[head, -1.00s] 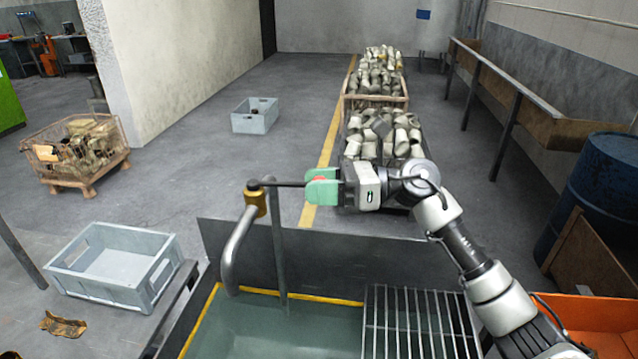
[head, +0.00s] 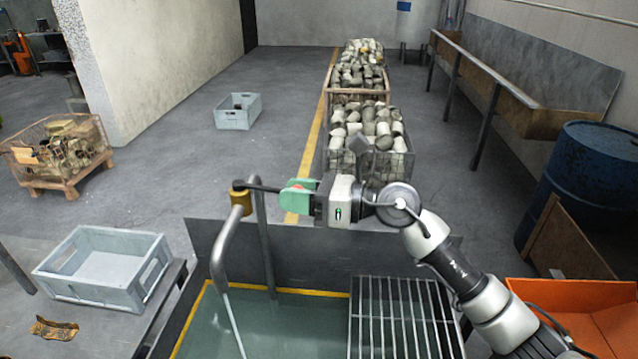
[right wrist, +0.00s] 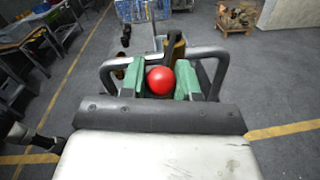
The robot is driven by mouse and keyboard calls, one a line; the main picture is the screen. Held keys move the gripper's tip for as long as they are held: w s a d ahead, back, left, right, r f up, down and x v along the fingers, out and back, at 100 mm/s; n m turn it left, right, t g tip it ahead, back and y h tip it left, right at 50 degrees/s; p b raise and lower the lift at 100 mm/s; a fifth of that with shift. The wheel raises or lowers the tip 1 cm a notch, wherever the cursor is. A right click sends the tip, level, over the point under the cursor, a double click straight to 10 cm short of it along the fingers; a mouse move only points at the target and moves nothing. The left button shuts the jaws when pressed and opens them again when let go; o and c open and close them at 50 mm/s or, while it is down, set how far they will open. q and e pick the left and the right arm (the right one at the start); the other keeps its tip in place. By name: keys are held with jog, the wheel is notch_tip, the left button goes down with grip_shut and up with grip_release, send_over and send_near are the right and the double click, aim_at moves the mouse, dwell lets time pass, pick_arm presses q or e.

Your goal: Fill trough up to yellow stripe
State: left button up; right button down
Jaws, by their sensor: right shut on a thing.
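The trough (head: 200,238) is at the bottom of the head view, with greenish water (head: 290,330) in it. A yellow stripe (head: 310,293) runs along its far and left inner sides, showing above the water. A curved grey spout (head: 220,255) hangs from a brass tap body (head: 240,199), and a thin water stream (head: 234,325) falls from it into the trough. My right gripper (head: 298,192) is shut on the tap lever (head: 264,187), with the lever's red knob (right wrist: 160,80) between the green fingers in the right wrist view. My left gripper is out of view.
A metal grate (head: 400,315) covers the trough's right part. A grey crate (head: 105,268) stands left of it, an orange bin (head: 590,315) and blue barrel (head: 585,180) to the right. Bins of metal parts (head: 370,130) stand beyond, past a strip of free floor.

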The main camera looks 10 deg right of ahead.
jog(key=c, duration=0.8)
grip_release()
jog(key=shift+s+d+f+b, duration=0.15)
jog(key=shift+d+b, duration=0.2)
jog(key=shift+d, duration=0.1)
jog(key=shift+b+v, duration=2.1)
jog(key=shift+v, duration=2.85)
